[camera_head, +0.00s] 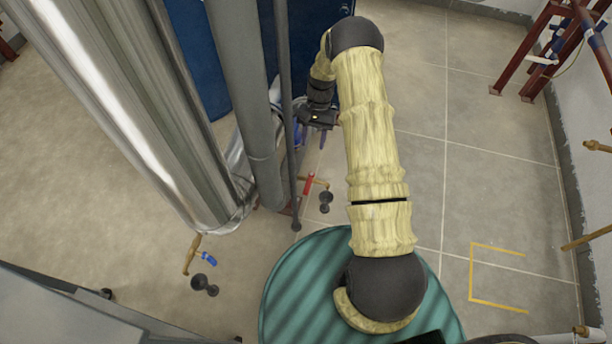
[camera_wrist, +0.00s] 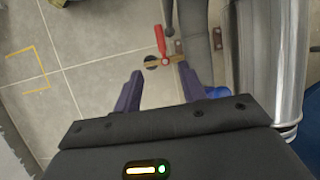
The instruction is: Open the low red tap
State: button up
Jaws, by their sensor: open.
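The low red tap (camera_head: 308,184) has a red lever on a brass pipe, low beside the grey pipes in the head view. In the wrist view the red lever (camera_wrist: 160,40) stands beyond my fingertips, a little right of the middle between them, with brass below it. My gripper (camera_wrist: 159,74) is open and empty, its two dark blue fingers spread toward the tap and apart from it.
A thick silver pipe (camera_head: 130,110) and a grey pipe (camera_head: 250,110) stand left of the arm. A blue-handled tap (camera_head: 208,258) is at lower left. A green ribbed drum top (camera_head: 300,275) is below the arm. Open tiled floor lies to the right, with yellow tape (camera_head: 472,270).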

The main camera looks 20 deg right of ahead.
aim_at(307, 187)
jog(key=b+x, duration=0.5)
jog(key=x, duration=1.2)
jog(key=shift+a+f, duration=0.1)
jog(key=shift+f, duration=0.1)
grip_shut()
